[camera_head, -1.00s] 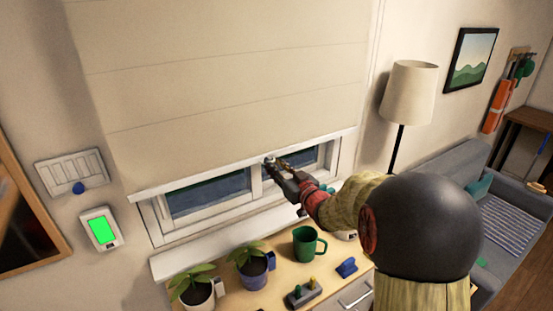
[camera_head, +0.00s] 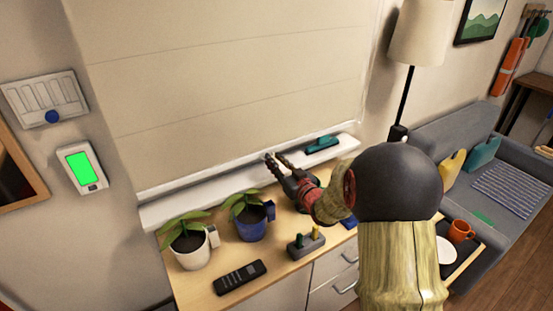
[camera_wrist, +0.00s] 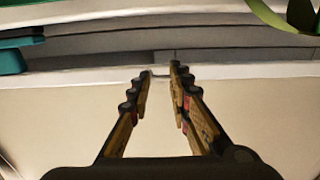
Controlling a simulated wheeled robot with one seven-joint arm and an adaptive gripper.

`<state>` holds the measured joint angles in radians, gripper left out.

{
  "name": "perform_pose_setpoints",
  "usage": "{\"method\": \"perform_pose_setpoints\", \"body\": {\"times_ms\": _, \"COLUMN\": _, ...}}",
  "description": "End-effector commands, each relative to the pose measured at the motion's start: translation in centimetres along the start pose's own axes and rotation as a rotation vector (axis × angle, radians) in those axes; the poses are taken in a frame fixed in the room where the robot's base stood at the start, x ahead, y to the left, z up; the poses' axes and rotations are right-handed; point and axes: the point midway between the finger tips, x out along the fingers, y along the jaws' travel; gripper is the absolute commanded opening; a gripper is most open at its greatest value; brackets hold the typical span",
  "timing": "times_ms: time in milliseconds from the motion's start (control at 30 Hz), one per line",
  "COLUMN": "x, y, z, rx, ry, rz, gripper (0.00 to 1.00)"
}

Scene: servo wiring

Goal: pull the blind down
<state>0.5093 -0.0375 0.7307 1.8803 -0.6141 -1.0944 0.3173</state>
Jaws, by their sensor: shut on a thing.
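The cream blind (camera_head: 225,75) hangs over the whole window, and its white bottom bar (camera_head: 200,175) is close above the window sill. No glass shows below it. My gripper (camera_head: 273,157) is at the bar, right of its middle, with its fingers closed in on a small pull tab there. In the wrist view the blind (camera_wrist: 60,115) fills the lower part. The two fingertips of my gripper (camera_wrist: 160,73) meet the bar's edge around the tab, which is mostly hidden between them.
The white sill (camera_head: 160,213) carries a teal object (camera_head: 322,144). Below, the wooden cabinet top holds two potted plants (camera_head: 187,240) (camera_head: 250,222), a black remote (camera_head: 240,277) and a grey block with pegs (camera_head: 305,243). A lamp (camera_head: 420,35) and sofa (camera_head: 430,140) stand right.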

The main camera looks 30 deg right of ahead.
Motion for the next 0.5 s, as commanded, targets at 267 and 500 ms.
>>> {"method": "perform_pose_setpoints", "body": {"times_ms": 267, "x": -0.02, "y": -0.84, "z": 0.92, "rx": -0.001, "ry": -0.011, "rz": -0.017, "gripper": 0.0}}
{"method": "perform_pose_setpoints", "body": {"times_ms": 500, "x": -0.07, "y": -0.86, "z": 1.17, "rx": 0.0, "ry": -0.015, "rz": -0.016, "gripper": 0.24}}
